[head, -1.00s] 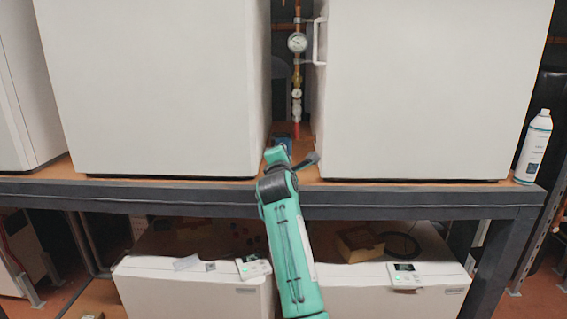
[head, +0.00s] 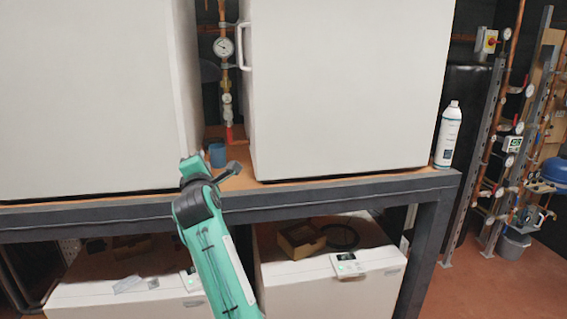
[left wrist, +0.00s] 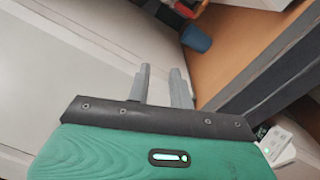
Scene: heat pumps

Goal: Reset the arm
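My left arm (head: 212,240) is teal and reaches up from the bottom of the head view. Its end is at the front edge of the shelf (head: 330,190), by the gap between two large white units. In the left wrist view my left gripper (left wrist: 161,88) has its two grey fingers apart with nothing between them. A white unit's face lies to the left of the fingers. The wooden shelf top (left wrist: 240,45) and its dark edge lie to the right. My right gripper is in neither view.
A blue cup (head: 217,155) stands on the shelf in the gap, below a pipe with a gauge (head: 223,47). White units (head: 325,285) sit below. Open floor (head: 490,285) lies right, before pipe racks.

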